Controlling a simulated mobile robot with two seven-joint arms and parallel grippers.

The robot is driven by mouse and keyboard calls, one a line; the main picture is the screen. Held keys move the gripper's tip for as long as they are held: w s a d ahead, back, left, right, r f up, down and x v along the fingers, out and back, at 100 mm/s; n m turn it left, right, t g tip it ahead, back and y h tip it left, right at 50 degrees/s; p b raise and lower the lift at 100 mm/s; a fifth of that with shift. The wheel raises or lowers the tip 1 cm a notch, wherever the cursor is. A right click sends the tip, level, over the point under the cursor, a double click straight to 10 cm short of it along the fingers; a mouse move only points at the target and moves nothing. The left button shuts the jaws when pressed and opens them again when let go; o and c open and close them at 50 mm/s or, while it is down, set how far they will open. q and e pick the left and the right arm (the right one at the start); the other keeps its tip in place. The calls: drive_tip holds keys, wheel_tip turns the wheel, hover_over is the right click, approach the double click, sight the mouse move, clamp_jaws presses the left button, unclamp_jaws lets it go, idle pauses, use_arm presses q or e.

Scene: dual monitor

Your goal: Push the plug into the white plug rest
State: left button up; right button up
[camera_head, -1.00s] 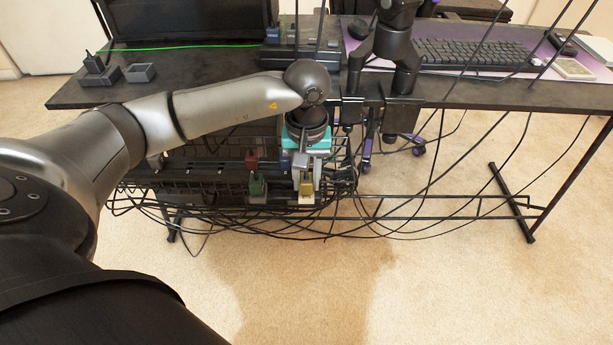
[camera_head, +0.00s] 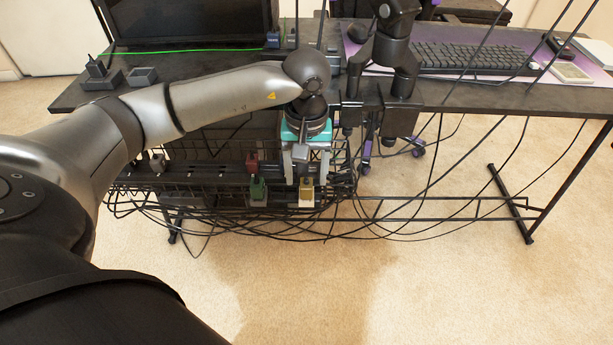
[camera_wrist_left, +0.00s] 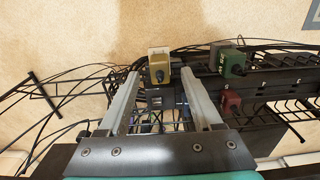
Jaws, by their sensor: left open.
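A yellow plug (camera_head: 306,187) stands at the white plug rest (camera_head: 306,203) under the desk. In the wrist view the yellow plug (camera_wrist_left: 159,66) shows in front of the pale rest (camera_wrist_left: 158,50). I cannot tell how deep it sits in the rest. My left gripper (camera_head: 306,174) points down just above the plug, its grey fingers apart. In the wrist view the left gripper (camera_wrist_left: 159,73) has its fingertips on either side of the plug with gaps, and nothing is held. My right gripper is not in view.
A green plug (camera_head: 258,188) and a red plug (camera_head: 252,161) stand close by to the left. A wire cable basket (camera_head: 210,150) and many loose black cables surround the rests. The black desktop (camera_head: 200,72) lies above. The carpet in front is clear.

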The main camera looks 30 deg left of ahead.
sight(306, 183)
use_arm(q)
wheel_tip(306, 183, up, 12)
drive_tip(key=p, duration=0.4)
idle(0.3)
